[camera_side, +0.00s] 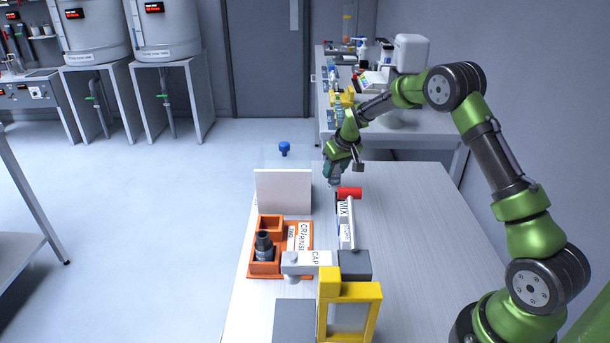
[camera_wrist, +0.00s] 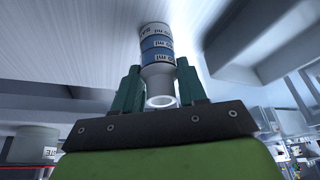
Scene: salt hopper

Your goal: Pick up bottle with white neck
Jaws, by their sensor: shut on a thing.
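A bottle with a white neck (camera_wrist: 157,50) is between the fingers of my gripper (camera_wrist: 159,88) in the wrist view. It has white and blue bands with printed lettering, and its round neck opening faces the camera. The fingers are shut on it. In the side view my gripper (camera_side: 335,170) is above the far part of the light table. The bottle shows there only as a small grey piece (camera_side: 335,182) below the fingers. Whether it touches the table is hard to tell.
A red cylinder (camera_side: 349,193) is close by on the right. A white panel (camera_side: 283,191), an orange tray (camera_side: 268,222) with a dark bottle (camera_side: 264,246), and a yellow frame (camera_side: 373,308) stand nearer. The table's right side is clear.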

